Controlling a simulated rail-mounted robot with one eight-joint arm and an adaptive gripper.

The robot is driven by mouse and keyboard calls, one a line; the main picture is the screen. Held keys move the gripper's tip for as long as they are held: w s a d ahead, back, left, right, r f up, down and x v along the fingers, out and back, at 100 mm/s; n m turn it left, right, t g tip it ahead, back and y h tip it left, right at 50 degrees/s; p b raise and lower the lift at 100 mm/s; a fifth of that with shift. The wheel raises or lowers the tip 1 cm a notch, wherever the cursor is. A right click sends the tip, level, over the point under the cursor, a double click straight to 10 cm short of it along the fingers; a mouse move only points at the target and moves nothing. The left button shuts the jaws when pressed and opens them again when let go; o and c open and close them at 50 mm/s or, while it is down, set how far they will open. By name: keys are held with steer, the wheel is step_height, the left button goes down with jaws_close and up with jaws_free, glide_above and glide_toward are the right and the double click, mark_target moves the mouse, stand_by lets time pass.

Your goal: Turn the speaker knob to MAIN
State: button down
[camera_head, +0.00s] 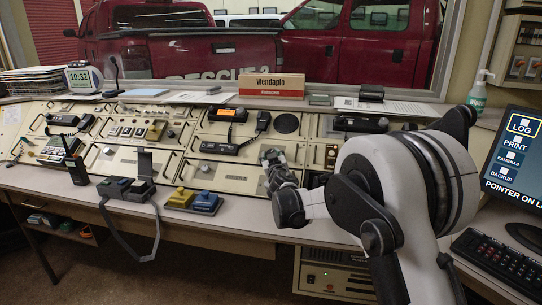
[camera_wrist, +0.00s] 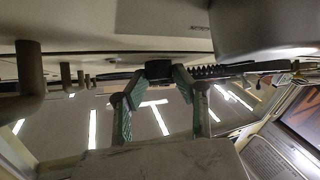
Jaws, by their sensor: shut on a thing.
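My gripper (camera_head: 273,163) is at the sloped console panel, right of its middle, below a round dark speaker grille (camera_head: 287,123). In the wrist view my gripper (camera_wrist: 159,76) has its two green-padded fingers closed on a small dark knob (camera_wrist: 158,69), which appears to be the speaker knob. In the head view the gripper covers this knob. The knob's pointer and the MAIN marking cannot be made out in either view.
A radio handset (camera_head: 263,121) stands just left of the grille. Yellow and blue pedal-like blocks (camera_head: 194,200) lie on the desk at left. A monitor (camera_head: 515,155) and a keyboard (camera_head: 498,262) are at right. Other knobs (camera_wrist: 66,78) stick out nearby.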

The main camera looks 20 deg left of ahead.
steer(key=c, duration=1.4)
jaws_free()
steer(key=v, duration=1.2)
